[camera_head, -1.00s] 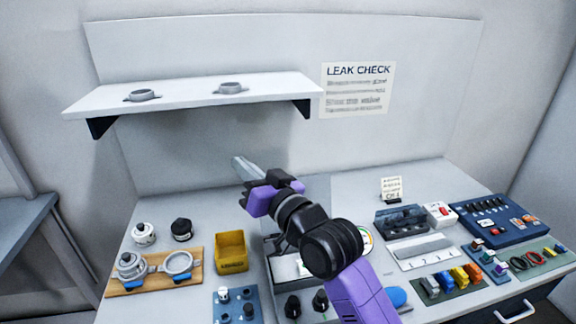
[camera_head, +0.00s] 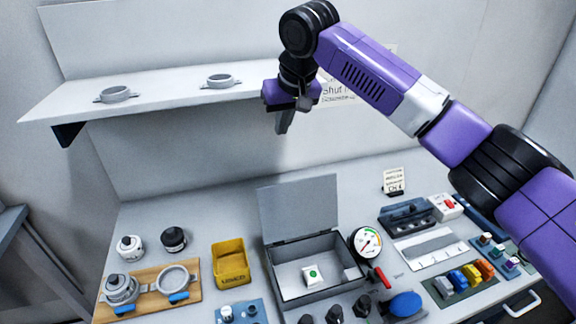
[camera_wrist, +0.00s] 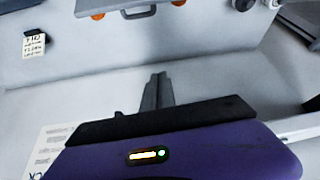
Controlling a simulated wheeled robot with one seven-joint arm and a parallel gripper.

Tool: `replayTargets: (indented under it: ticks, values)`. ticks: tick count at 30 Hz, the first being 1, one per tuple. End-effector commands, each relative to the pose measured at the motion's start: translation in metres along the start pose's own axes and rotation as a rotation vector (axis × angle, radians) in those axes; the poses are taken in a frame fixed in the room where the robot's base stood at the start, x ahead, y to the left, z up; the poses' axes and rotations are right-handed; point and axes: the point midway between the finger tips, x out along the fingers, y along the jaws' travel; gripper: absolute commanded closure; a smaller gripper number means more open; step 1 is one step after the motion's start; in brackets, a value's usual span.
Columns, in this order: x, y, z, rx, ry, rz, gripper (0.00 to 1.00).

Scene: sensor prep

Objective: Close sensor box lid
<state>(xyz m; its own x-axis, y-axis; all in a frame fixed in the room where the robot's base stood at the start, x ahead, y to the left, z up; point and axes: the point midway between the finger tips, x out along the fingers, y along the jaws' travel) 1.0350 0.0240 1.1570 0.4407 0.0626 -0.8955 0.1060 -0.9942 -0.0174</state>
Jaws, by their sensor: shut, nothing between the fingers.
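The grey sensor box (camera_head: 287,303) stands on the bench in the head view, with its lid (camera_head: 299,206) raised upright at its back edge. A small white sensor with a green dot (camera_head: 313,276) lies inside the box. My gripper (camera_head: 284,122) is shut and empty, pointing down, above and behind the raised lid and close to the shelf's right end.
A shelf (camera_head: 165,97) with two grey rings is at upper left. A yellow bin (camera_head: 231,262) stands left of the box. A dial gauge (camera_head: 366,243), a red-handled part and black knobs crowd its right and front. A wooden board (camera_head: 150,292) lies at left.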

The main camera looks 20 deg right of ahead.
Motion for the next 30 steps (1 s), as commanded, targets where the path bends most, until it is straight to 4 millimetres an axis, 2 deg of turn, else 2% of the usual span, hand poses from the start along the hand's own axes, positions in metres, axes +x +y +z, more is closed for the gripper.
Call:
replayTargets:
  ticks: [1,3,8,14,24,30]
  values:
    - [0.007,0.007,0.015,0.028,-0.065,0.013,1.0]
    - [0.009,0.013,0.032,0.061,-0.139,0.028,1.0]
    - [0.005,0.019,0.055,0.101,-0.235,0.055,1.0]
    - [0.019,0.022,0.061,0.118,-0.246,0.064,1.0]
    - [0.074,0.024,0.075,0.116,-0.245,0.063,1.0]
    - [0.096,0.025,0.08,0.115,-0.243,0.063,1.0]
